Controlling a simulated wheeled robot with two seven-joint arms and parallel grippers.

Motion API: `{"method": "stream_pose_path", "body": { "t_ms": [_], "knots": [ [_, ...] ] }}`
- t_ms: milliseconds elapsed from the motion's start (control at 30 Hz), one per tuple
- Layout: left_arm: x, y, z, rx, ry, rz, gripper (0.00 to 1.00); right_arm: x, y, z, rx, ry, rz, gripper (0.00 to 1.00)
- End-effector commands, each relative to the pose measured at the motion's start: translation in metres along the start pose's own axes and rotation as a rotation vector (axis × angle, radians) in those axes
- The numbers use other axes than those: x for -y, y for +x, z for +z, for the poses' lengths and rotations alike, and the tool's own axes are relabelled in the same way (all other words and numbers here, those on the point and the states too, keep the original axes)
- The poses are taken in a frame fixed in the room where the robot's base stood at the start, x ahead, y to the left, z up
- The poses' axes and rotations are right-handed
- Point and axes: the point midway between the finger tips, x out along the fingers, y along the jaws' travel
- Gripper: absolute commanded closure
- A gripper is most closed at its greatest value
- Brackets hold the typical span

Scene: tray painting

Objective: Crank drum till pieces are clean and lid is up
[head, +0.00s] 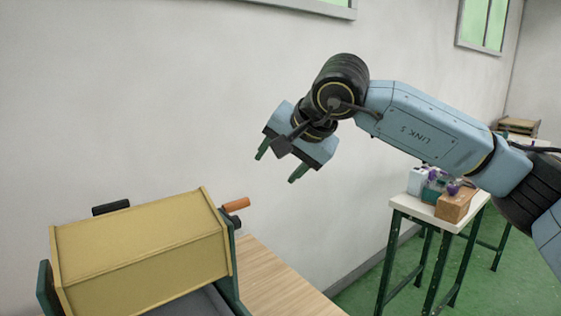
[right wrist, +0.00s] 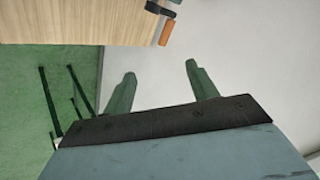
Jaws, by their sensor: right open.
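The drum (head: 140,250) is a yellow box-shaped body held between dark green side supports on a wooden table. A crank with an orange handle (head: 236,204) sticks out at its right end. A black handle (head: 111,207) shows at the drum's far upper edge; I cannot tell whether it belongs to the lid. The orange handle also shows at the top of the right wrist view (right wrist: 167,32). My right gripper (head: 279,166) is open and empty, up in the air, above and to the right of the crank. No pieces are visible. My left gripper is not in view.
The wooden table top (head: 268,282) is bare to the right of the drum. A small white side table (head: 425,213) holds a cardboard box (head: 456,205) and several small items at the right. A white wall (head: 130,90) stands behind the drum.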

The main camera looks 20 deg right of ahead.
Motion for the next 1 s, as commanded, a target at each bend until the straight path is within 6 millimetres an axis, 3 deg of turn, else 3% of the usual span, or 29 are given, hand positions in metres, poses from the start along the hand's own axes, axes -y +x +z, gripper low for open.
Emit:
{"method": "stream_pose_path", "body": {
  "t_ms": [533,1000],
  "knots": [
    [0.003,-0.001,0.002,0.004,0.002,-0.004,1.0,0.0,-0.002,0.0,0.0,0.0,0.0,0.36],
    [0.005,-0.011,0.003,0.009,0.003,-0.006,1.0,0.001,-0.048,-0.001,-0.001,0.001,0.0,0.36]
  ]
}}
